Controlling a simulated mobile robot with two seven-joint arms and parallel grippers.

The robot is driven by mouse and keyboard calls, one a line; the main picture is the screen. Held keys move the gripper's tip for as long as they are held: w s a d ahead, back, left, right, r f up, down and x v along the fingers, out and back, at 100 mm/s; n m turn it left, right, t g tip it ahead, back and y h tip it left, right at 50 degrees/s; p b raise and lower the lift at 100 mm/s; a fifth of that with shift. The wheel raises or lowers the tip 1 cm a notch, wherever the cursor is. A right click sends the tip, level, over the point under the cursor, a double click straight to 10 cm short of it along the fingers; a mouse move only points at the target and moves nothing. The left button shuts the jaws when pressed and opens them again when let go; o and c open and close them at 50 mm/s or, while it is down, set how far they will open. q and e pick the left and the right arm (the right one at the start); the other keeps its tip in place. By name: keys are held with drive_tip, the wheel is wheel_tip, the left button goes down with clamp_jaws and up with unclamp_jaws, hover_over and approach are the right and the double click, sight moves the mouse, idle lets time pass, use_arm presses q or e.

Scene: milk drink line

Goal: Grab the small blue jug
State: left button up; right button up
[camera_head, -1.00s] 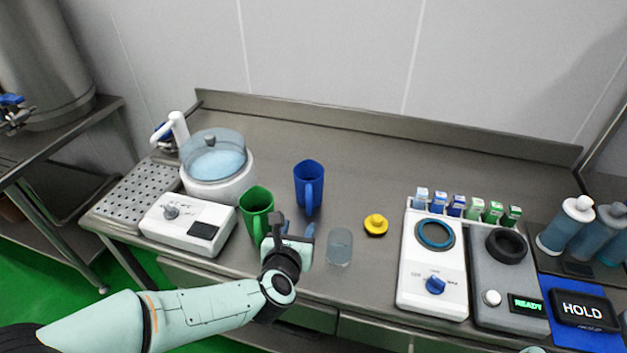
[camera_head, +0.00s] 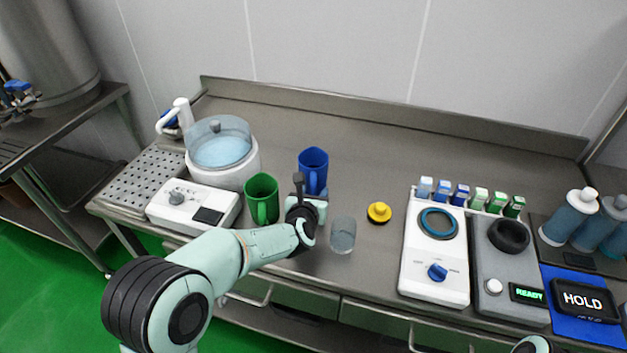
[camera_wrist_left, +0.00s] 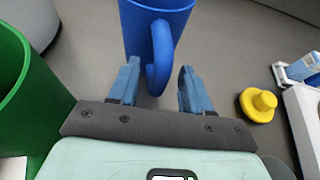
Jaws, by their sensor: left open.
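The small blue jug (camera_head: 313,160) stands upright on the steel counter, behind my left gripper (camera_head: 310,188), which partly covers its lower part. In the left wrist view the jug (camera_wrist_left: 140,14) is at the top centre, its handle (camera_wrist_left: 159,55) pointing toward me. My left gripper (camera_wrist_left: 158,80) is open, with one blue finger on each side of the handle. Gaps show between the handle and both fingers. My right gripper is not in view.
A green jug (camera_head: 262,194) stands close on the left. A clear cup (camera_head: 343,236) is just right of my left gripper, with a yellow lid-like piece (camera_head: 379,212) beyond it. A white machine (camera_head: 434,270) is farther right. The counter behind the blue jug is clear.

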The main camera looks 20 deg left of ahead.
use_arm(q)
drive_tip(key=shift+w+f, duration=0.15)
drive_tip(key=shift+w, duration=0.2)
clamp_jaws()
